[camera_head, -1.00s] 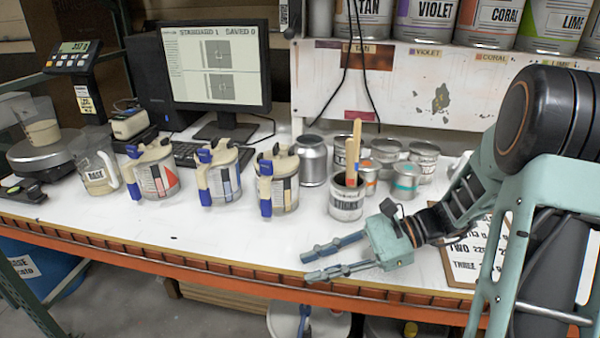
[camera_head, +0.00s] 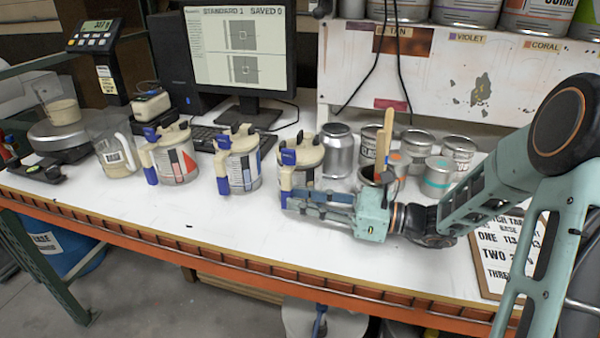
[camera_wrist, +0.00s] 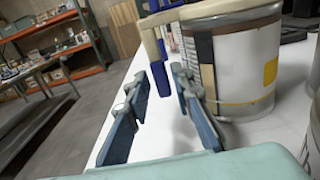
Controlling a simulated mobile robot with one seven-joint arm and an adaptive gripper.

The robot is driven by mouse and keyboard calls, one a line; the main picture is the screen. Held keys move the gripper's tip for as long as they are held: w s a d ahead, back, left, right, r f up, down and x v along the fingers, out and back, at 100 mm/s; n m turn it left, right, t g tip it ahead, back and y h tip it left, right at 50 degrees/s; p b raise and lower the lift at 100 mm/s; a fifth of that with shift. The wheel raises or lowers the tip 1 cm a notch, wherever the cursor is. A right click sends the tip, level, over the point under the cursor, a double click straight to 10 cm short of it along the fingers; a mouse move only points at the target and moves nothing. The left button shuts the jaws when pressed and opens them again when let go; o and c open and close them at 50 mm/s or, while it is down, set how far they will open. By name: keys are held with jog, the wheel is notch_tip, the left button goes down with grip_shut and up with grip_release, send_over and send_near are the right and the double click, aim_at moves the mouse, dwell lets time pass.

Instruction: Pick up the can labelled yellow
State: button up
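A can with a yellow patch on its side (camera_wrist: 270,72) stands close on the right in the wrist view. In the head view it appears to be the rightmost of three lidded cans (camera_head: 313,159); its patch cannot be made out there. It has a cream and blue handle (camera_wrist: 158,77). My gripper (camera_head: 290,204) is low over the bench at this can, fingers pointing left. In the wrist view my gripper (camera_wrist: 160,84) is open, with the handle's blue lower end between or just beyond the fingertips; contact cannot be told.
Two similar cans, with red (camera_head: 174,160) and blue (camera_head: 238,163) patches, stand to the left. A metal can (camera_head: 337,150) and several small tins stand behind. A tin with wooden sticks (camera_head: 369,192) is partly hidden by my gripper.

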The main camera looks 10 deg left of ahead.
aim_at(287, 195)
jog(key=a, duration=0.3)
jog(key=shift+w+a, duration=0.3)
jog(key=shift+a, duration=0.1)
grip_shut()
jog(key=shift+r, duration=0.1)
